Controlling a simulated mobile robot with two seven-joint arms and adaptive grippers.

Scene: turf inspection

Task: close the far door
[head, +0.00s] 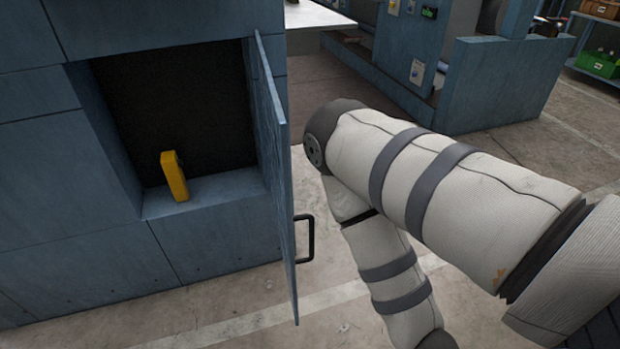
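A blue-grey metal door (279,170) stands open at the right edge of a recessed compartment (220,196) in a blue-grey panelled wall. I see the door nearly edge-on, swung out toward me. Its black handle (311,240) sticks out on the right face, low down. A yellow block-like object (174,176) stands upright on the compartment floor. My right arm comes in from the right and bends down at the elbow, to the right of the door and apart from the handle. Its gripper is out of frame. My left gripper is not in view.
Concrete floor with a pale painted line lies below the door. Behind are a low blue-grey wall (505,80), panels with small boxes, a pale tabletop (312,14), and a shelf with a green crate (600,64) at the far right.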

